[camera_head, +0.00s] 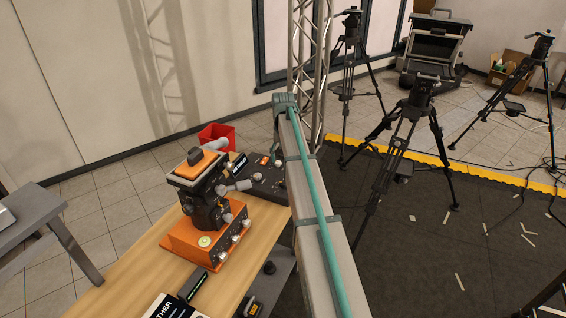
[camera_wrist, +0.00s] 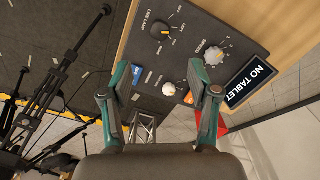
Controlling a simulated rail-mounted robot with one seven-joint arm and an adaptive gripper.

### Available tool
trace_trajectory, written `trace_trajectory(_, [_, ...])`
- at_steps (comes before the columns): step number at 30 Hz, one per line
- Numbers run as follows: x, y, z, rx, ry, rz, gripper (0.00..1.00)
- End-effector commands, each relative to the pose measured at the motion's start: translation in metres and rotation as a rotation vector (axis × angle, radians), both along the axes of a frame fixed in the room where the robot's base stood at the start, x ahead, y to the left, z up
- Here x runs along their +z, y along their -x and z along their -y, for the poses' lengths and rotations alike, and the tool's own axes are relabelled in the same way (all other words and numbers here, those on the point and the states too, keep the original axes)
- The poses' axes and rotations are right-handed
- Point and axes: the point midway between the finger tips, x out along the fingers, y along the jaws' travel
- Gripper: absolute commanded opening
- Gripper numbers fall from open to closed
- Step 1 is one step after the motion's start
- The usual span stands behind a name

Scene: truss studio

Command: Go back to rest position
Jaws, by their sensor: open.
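My gripper (camera_wrist: 152,84) is open in the wrist view, its two teal and dark fingers spread apart with nothing between them. Beyond the fingers is a dark control panel (camera_wrist: 190,45) with several knobs and a label reading LIVE LAMP. I cannot tell the exact gap between fingers and panel. In the head view the panel (camera_head: 268,187) lies at the far right part of the wooden table (camera_head: 138,262). I cannot make out my gripper in the head view.
An orange box with knobs (camera_head: 196,240) carries a dark tripod-head-like device (camera_head: 205,206) with an orange top. A red bin (camera_head: 217,133) stands behind. A grey side table (camera_head: 35,222) is left. Tripods (camera_head: 408,130) and a truss (camera_head: 312,50) stand right and behind. A NO TABLET sign (camera_wrist: 250,82) adjoins the panel.

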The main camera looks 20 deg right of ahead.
Motion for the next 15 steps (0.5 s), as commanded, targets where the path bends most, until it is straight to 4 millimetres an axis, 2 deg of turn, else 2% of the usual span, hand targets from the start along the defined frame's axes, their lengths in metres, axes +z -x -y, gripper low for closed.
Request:
trace_trajectory(13, [0.0005,0.0002,0.0001,0.0,0.0,0.0,0.61])
trace_trajectory(15, [-0.0058,0.0009,0.0056,0.002,-0.001,0.007,0.61])
